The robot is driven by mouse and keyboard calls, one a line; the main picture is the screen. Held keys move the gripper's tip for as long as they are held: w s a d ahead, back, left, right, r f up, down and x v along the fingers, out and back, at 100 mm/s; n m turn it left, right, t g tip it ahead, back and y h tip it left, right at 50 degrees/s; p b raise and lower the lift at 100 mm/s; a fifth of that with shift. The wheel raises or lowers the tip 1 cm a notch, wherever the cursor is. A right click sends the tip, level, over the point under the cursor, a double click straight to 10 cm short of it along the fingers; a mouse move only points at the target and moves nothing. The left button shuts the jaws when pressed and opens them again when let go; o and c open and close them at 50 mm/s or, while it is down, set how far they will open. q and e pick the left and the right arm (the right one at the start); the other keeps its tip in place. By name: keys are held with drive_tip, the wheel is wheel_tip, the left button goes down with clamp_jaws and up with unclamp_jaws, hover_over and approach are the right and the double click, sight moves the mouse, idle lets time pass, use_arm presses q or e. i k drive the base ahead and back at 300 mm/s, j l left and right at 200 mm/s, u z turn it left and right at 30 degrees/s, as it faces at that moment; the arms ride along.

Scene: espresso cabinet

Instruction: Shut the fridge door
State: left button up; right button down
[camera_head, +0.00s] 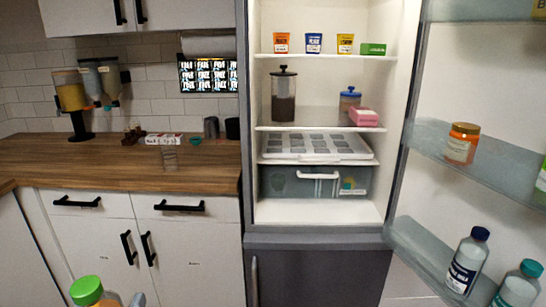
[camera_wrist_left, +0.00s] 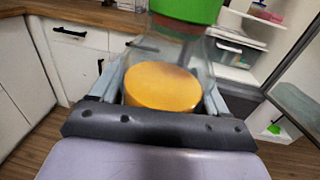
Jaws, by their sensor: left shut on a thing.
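The fridge door (camera_head: 410,222) stands wide open on the right in the head view, its inner shelves facing me. The open fridge (camera_head: 320,212) is lit, with its shelves exposed. In the wrist view the door (camera_wrist_left: 300,62) shows at the right edge. My left gripper (camera_head: 112,300) is at the bottom left of the head view, well away from the door. It is shut on a green-capped container (camera_head: 87,290) with an orange-yellow part. In the wrist view the orange round part (camera_wrist_left: 163,87) sits between the fingers. My right gripper is not in view.
Door shelves carry an orange jar (camera_head: 461,143) and bottles (camera_head: 468,260). Inside the fridge are small cups (camera_head: 313,43), a dark canister (camera_head: 284,96), a white tray (camera_head: 315,147) and a drawer (camera_head: 290,181). A wooden counter (camera_head: 100,165) with dispensers runs left.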

sight(483, 64)
drive_tip(key=k+l, duration=0.1)
drive_tip(key=l, duration=0.3)
drive_tip(key=k+l, duration=0.15)
drive_tip(key=l, duration=0.3)
drive_tip(key=k+l+u, duration=0.1)
drive_tip(key=l, duration=0.3)
drive_tip(key=k+l, duration=0.15)
drive_tip(key=l, duration=0.3)
drive_tip(key=k+l, duration=0.15)
drive_tip(key=l, duration=0.25)
drive_tip(key=k+l+u, duration=0.1)
drive_tip(key=l, duration=0.3)
